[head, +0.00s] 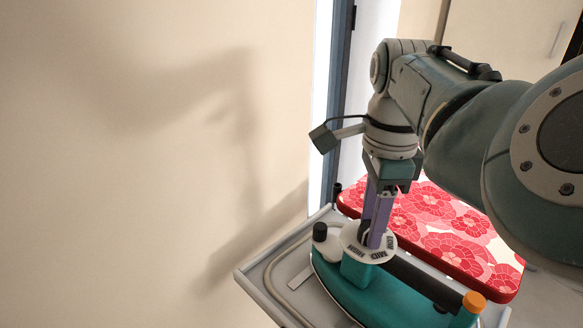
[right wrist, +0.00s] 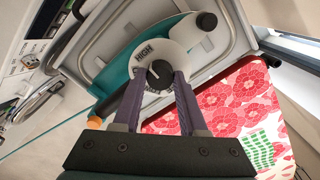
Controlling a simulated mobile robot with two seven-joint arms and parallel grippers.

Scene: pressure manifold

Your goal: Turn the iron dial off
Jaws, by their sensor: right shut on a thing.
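The teal iron (head: 335,285) lies on a grey tray-like stand in the head view, with a dark handle and an orange cap (head: 474,301) at one end. Its round white dial (head: 384,251) carries printed words; "HIGH" is readable in the right wrist view, where the dial (right wrist: 147,52) has a dark knob (right wrist: 159,74) at its middle. My right gripper (head: 375,240) points down onto the dial, its purple fingers shut on the knob. The fingers (right wrist: 160,82) partly hide the dial's lower side. My left gripper is not in view.
A board with a red floral cover (head: 440,225) lies beside the iron. The grey stand rim (head: 262,297) runs around the iron, and a cord lies on it. A plain wall (head: 120,160) is at left, a door frame behind.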

